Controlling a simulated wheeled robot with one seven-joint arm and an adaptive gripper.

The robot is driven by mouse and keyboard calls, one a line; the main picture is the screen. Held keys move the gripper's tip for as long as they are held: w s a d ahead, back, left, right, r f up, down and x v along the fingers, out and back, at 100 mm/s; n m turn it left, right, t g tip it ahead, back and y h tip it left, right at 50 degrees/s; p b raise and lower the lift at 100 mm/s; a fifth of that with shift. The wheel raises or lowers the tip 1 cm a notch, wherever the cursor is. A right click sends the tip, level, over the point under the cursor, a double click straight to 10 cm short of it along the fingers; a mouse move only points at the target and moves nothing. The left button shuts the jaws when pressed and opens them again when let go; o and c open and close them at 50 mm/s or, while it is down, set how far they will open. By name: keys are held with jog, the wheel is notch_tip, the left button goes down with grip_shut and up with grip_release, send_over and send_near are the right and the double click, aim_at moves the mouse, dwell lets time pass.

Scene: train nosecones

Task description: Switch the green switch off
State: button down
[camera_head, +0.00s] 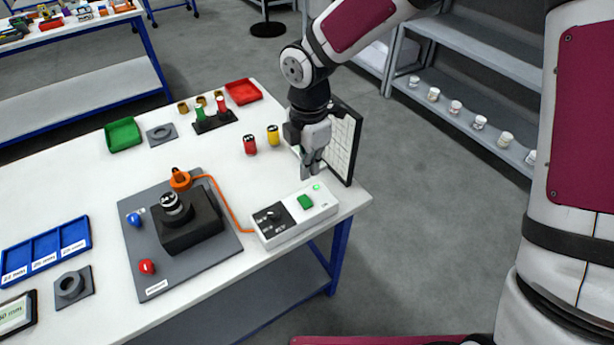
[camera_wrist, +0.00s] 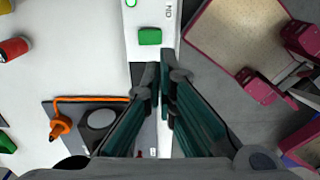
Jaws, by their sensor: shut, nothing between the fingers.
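The green switch (camera_head: 305,202) is on the top of a white control box (camera_head: 322,212) near the table's right front corner. A small green light (camera_head: 316,187) glows beside it on the same box. My gripper (camera_head: 312,172) points down just above and behind the box's far end, its fingers together with nothing between them. In the wrist view the green switch (camera_wrist: 150,36) lies beyond the fingertips (camera_wrist: 162,68), apart from them. The fingers and palm hide part of the box in that view.
An orange cable (camera_head: 220,195) runs from the box to a black device on a grey plate (camera_head: 150,235). A dark-framed panel (camera_head: 345,140) stands right behind my gripper. Red and yellow cylinders (camera_head: 262,140) stand to its left. The floor right of the table is clear.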

jog(key=shift+s+d+r, duration=0.1)
jog(key=shift+s+r, duration=0.05)
jog(key=shift+r, duration=1)
